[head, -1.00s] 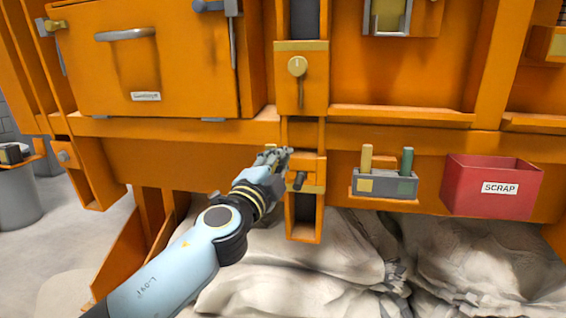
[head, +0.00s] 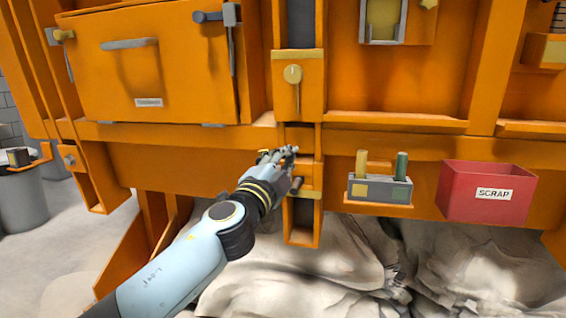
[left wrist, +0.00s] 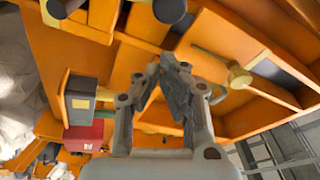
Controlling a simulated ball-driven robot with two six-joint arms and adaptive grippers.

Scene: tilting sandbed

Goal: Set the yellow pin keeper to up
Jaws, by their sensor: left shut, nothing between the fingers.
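A round yellow knob (head: 293,73) with a thin stem hanging straight down sits on an orange plate with a yellow top strip; I take it for the yellow pin keeper. It also seems to show in the left wrist view (left wrist: 238,77), to the right of the fingers. My left gripper (head: 290,152) is below the knob and apart from it, in front of the lower orange slot. Its fingers (left wrist: 174,70) are shut and empty. The gripper partly hides a dark round knob (head: 297,186) on the lower slot. My right gripper is not in view.
A grey holder (head: 380,190) with a yellow and a green peg sits right of the gripper. A red SCRAP bin (head: 488,193) is farther right. An orange door (head: 150,75) with a grey handle is upper left. Pale sacks (head: 330,275) lie below.

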